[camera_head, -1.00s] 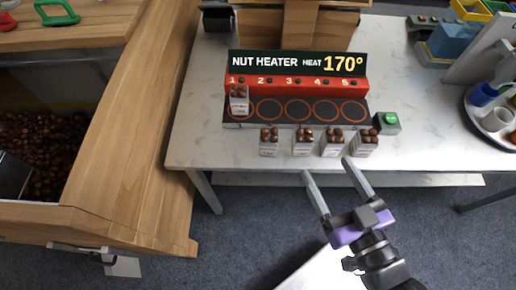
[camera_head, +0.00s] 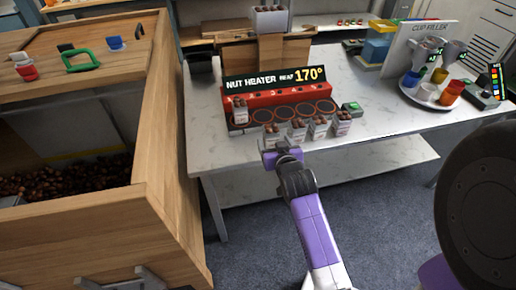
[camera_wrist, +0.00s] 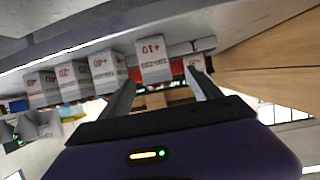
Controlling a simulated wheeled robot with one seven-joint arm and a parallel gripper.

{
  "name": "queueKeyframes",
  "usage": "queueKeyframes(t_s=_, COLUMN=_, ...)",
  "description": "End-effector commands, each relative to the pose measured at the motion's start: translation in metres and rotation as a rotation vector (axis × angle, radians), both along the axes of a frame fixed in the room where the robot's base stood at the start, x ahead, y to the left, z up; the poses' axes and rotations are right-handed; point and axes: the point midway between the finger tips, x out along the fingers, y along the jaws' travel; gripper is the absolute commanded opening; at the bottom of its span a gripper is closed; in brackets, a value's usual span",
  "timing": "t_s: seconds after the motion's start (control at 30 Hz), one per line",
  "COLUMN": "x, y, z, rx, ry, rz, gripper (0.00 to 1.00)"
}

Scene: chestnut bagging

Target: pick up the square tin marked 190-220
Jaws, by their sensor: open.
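Several small square tins of chestnuts stand in a row along the front of the heater. The leftmost of these (camera_head: 275,136) is beyond my gripper (camera_head: 282,150), which partly covers it. In the wrist view, which looks upside down, a tin reading "+10" (camera_wrist: 153,48) shows between and beyond the open fingers of my gripper (camera_wrist: 160,80). Nothing is held. Other front tins (camera_wrist: 105,65) line up to its left. Another tin (camera_head: 240,110) stands on the heater's ring 1 and shows partly in the wrist view (camera_wrist: 195,64). I cannot read a 190-220 mark on any tin.
The nut heater (camera_head: 277,96) reads 170°, with a green button (camera_head: 351,106) at its right. The pale table (camera_head: 215,160) has free room left of the heater. A wooden chestnut bin (camera_head: 165,200) stands left. A cup tray (camera_head: 425,100) stands right.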

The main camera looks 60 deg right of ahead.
Motion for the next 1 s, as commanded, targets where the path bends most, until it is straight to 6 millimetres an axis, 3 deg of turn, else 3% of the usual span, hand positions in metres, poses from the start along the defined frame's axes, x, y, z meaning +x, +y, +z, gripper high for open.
queueKeyframes(t_s=0.37, x=0.016, y=-0.026, z=-0.013, rx=0.011, ry=0.004, rz=-0.004, gripper=0.73)
queueKeyframes(t_s=0.63, x=0.033, y=-0.056, z=-0.027, rx=0.011, ry=0.003, rz=-0.003, gripper=0.73)
queueKeyframes(t_s=0.97, x=0.038, y=-0.06, z=-0.03, rx=0.011, ry=0.002, rz=-0.002, gripper=0.73)
queueKeyframes(t_s=1.0, x=0.038, y=-0.06, z=-0.03, rx=0.011, ry=0.002, rz=-0.002, gripper=0.67)
